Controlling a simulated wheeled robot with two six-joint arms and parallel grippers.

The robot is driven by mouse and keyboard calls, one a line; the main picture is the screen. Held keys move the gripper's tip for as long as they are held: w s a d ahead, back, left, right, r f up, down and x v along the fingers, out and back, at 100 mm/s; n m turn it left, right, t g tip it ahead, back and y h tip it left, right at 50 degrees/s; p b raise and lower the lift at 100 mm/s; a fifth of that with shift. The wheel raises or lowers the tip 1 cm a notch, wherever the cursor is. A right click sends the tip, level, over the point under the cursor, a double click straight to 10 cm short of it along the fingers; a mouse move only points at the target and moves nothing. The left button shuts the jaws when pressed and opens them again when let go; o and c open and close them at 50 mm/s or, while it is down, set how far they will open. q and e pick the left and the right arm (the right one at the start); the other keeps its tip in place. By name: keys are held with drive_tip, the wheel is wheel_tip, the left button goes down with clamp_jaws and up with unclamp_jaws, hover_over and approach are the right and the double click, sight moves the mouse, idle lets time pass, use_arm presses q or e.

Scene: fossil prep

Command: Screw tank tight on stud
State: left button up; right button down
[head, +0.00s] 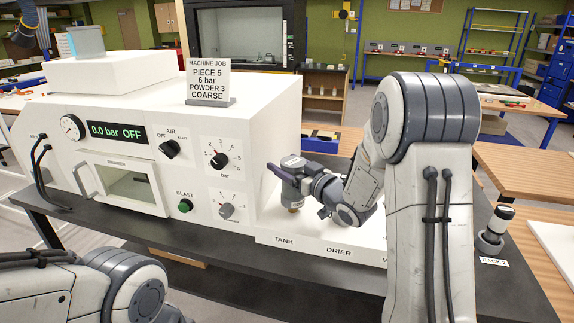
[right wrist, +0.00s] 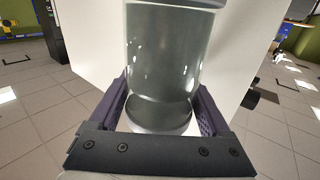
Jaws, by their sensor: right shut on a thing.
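The tank is a clear grey glass cylinder (right wrist: 162,60) with a pale ring at its lower end in the right wrist view. My right gripper (right wrist: 162,108) is shut on it, with one purple finger on each side. In the head view my right gripper (head: 284,174) is beside the right side of the white blasting cabinet (head: 265,150), above the TANK label (head: 284,240). The tank is mostly hidden there by the gripper and wrist. The stud is not visible, so I cannot tell whether the tank touches it. My left arm shows at lower left, but its gripper is out of view.
The cabinet front has a gauge (head: 72,127), a display reading 0.0 bar OFF (head: 117,132), knobs and a green button (head: 185,205). A job card (head: 209,80) stands on top. A labelled white board (head: 310,243) lies right of the cabinet. A dark-topped piece (head: 495,225) stands at far right.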

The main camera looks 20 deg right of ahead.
drive_tip(key=shift+f+b, duration=0.7)
drive_tip(key=shift+f, duration=0.2)
idle(0.8)
idle(0.4)
unclamp_jaws()
drive_tip(key=shift+f, duration=0.1)
drive_tip(key=shift+s+d+b, duration=0.15)
drive_tip(key=shift+s+b, duration=0.15)
drive_tip(key=shift+s, duration=0.05)
drive_tip(key=v, duration=0.7)
drive_tip(key=shift+b, duration=0.3)
drive_tip(key=shift+s, duration=0.1)
